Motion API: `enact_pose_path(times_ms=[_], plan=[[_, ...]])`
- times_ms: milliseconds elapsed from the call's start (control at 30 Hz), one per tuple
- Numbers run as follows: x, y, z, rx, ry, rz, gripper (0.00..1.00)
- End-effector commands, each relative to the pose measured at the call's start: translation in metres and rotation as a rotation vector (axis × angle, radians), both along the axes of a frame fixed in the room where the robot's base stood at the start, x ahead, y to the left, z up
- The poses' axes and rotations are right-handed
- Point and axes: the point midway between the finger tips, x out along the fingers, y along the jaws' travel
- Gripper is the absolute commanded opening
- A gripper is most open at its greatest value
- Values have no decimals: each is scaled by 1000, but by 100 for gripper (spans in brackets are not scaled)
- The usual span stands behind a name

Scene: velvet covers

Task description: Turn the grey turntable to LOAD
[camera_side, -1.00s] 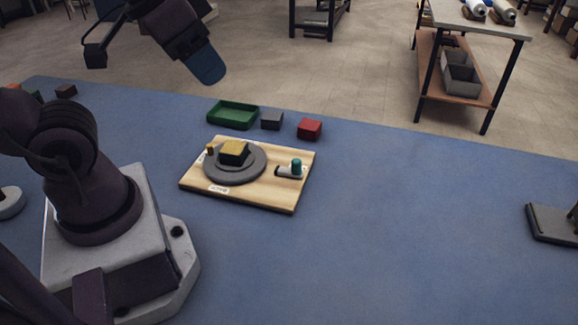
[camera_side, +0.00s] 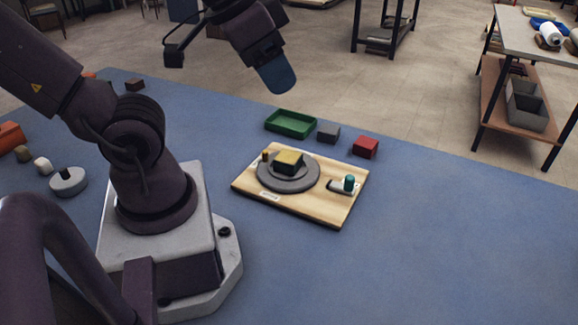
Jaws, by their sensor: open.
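The grey turntable (camera_side: 309,183) is a flat round disc on a light wooden board (camera_side: 322,212). A dark block with a yellow top (camera_side: 289,160) sits on the disc's middle. A teal knob (camera_side: 349,182) on a pale lever is at the board's right. My gripper (camera_side: 279,82), with blue fingertips, is open, empty and high above the table, behind the board in the picture.
A green tray (camera_side: 291,124), a dark grey block (camera_side: 328,133) and a red block (camera_side: 365,147) stand behind the board. A round grey piece (camera_side: 68,182) and several small blocks lie at the left. The blue table (camera_side: 450,250) is clear to the right.

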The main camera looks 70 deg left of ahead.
Motion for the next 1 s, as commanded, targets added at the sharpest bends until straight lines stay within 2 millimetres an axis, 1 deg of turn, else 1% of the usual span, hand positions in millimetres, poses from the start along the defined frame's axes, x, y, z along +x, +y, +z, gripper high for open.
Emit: enact_pose_path(times_ms=[33, 67, 100, 167, 267, 367, 467, 500, 567, 600, 700, 800, 900, 967, 1000], plan=[[0, 0, 0, 0, 0, 1, 39], [0, 1, 0, 0, 0, 7, 32], [0, 4, -1, 0, 6, 21, 27], [2, 12, -8, -2, 41, 58, 27], [8, 32, -24, -14, 134, 153, 27], [18, 61, -44, -43, 237, 280, 27], [25, 94, -66, -85, 325, 419, 27], [27, 108, -76, -104, 356, 473, 27], [29, 129, -91, -131, 399, 555, 27], [28, 143, -102, -152, 426, 610, 27], [25, 176, -130, -197, 478, 734, 27], [21, 202, -153, -230, 508, 835, 27], [20, 220, -170, -250, 516, 904, 27], [22, 227, -175, -251, 508, 927, 27], [26, 231, -177, -249, 494, 938, 27]])
